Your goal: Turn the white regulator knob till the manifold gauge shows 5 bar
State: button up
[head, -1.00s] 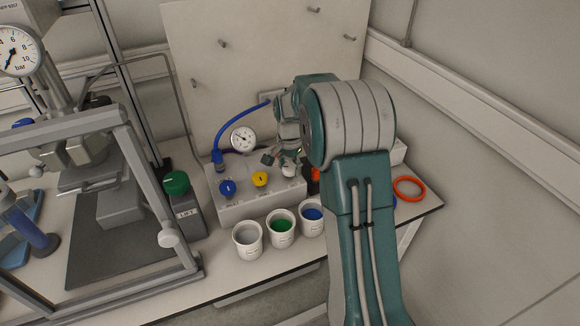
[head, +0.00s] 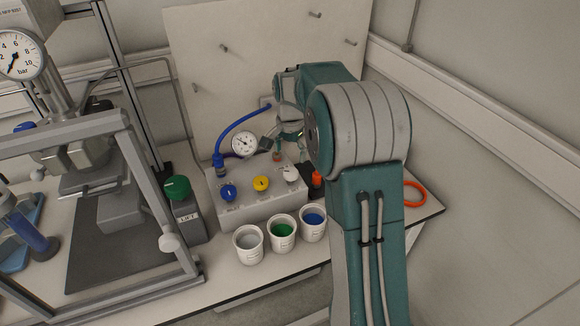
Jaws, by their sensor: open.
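The white regulator knob (head: 291,174) is the right one in a row of knobs on the grey manifold block (head: 262,208). The manifold gauge (head: 244,144) has a white dial and stands behind the block, left of my gripper. Its needle is too small to read surely. My gripper (head: 279,149) is open, above and behind the white knob and apart from it. My arm comes from the right and hides part of the gripper and the right end of the bench.
A blue knob (head: 228,193) and a yellow knob (head: 261,183) sit left of the white one. A blue hose (head: 238,122) arches behind. Three cups (head: 282,229) stand in front. An orange-topped item (head: 316,179) is close right. A reactor frame (head: 150,190) stands left.

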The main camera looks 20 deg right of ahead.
aim_at(290, 172)
notch_tip(290, 172, up, 5)
jog(key=shift+r, duration=0.1)
dwell(0.5)
jog(key=s+a+r+n+t, duration=0.1)
jog(key=s+a+r+n, duration=0.25)
jog(key=s, duration=0.35)
jog(key=s+a+r+n+t, duration=0.2)
jog(key=s+a+r, duration=0.25)
jog(key=s, duration=0.25)
jog(key=s+a+f+n+t, duration=0.1)
jog(key=s+n, duration=0.2)
jog(key=s, duration=0.5)
jog(key=s+a+f+n+t, duration=0.1)
jog(key=s+a+n, duration=0.1)
jog(key=s, duration=0.6)
jog(key=shift+f+n+t, duration=0.3)
jog(key=shift+n, duration=0.15)
